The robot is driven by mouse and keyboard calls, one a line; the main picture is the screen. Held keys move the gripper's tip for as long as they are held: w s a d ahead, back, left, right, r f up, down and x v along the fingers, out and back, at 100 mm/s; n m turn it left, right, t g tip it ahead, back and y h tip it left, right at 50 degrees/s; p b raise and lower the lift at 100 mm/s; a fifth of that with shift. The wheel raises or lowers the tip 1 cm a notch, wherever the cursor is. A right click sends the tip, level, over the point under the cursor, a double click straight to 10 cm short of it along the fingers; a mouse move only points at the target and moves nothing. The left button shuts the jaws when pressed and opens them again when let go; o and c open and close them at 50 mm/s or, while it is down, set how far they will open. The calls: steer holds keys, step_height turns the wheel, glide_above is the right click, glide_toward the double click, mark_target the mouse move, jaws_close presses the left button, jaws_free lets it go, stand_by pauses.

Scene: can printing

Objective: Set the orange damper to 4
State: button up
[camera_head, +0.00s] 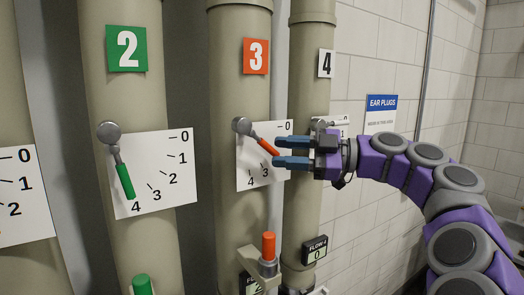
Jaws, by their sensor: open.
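The orange damper handle (265,146) is on the middle-right pipe, under the orange "3" sign (256,56). It pivots at a grey knob (242,126) and slants down to the right. Its dial plate (246,162) shows 0, 3 and 4; the part near 1 and 2 is hidden behind my gripper. My gripper (277,152) comes from the right with two blue fingers, one above the other. The fingers are open, with their tips at the handle's lower right end. I cannot tell whether they touch it.
A green damper handle (125,181) on pipe 2 points near 4. The "4" pipe (312,90) stands close behind my gripper, its dial partly hidden. An orange-topped valve (268,247) and a flow display (315,250) sit below. A white brick wall (385,60) is at right.

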mark_target(274, 150)
steer(key=shift+w+a+r, duration=0.1)
steer(key=shift+w, duration=0.05)
steer(key=a, duration=0.2)
steer(key=shift+w+a+p, duration=0.2)
steer(key=shift+a+p, duration=0.15)
steer(key=shift+a, duration=0.05)
steer(key=shift+w+d, duration=0.15)
jaws_close()
